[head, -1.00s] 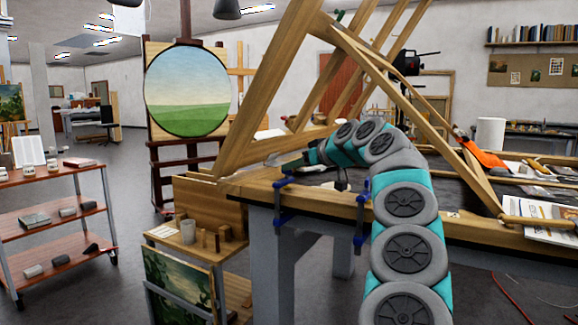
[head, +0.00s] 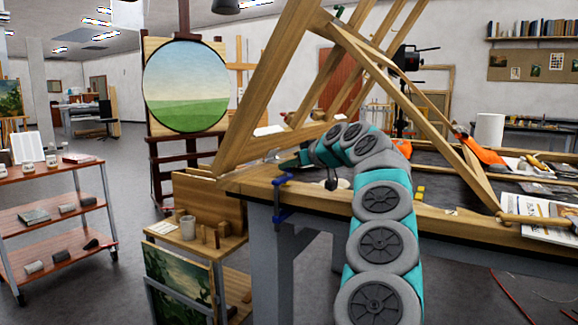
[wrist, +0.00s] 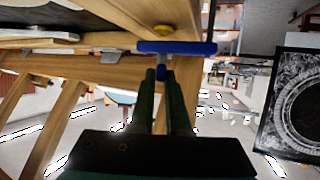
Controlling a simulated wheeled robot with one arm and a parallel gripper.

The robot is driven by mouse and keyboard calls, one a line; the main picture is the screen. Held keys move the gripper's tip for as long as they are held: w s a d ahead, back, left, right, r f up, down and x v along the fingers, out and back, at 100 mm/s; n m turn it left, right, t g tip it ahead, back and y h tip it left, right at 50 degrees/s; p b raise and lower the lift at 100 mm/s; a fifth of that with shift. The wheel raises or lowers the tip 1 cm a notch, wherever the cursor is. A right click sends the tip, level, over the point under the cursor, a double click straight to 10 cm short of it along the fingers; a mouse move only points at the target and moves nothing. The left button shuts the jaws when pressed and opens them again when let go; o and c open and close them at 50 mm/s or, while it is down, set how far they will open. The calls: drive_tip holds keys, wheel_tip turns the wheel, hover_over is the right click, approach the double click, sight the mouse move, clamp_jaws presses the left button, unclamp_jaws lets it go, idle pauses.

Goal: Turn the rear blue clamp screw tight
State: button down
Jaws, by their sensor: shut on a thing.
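In the wrist view, the dark green fingers of my gripper (wrist: 160,76) are closed around the blue clamp screw (wrist: 161,71), just below a blue clamp bar (wrist: 190,48). A blue clamp (head: 282,190) hangs on the bench's left front edge. I cannot tell whether it is the one in my jaws. The fingertips are too small to make out in the head view.
The large wooden frame (head: 262,95) leans over the workbench (head: 330,203). A small stand with a cup (head: 188,228) is below the left end. A red-shelved cart (head: 50,215) stands at far left, with open floor between. Papers (head: 535,218) lie at right.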

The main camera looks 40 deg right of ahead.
drive_tip(key=shift+f+b, duration=0.25)
drive_tip(key=shift+b, duration=0.5)
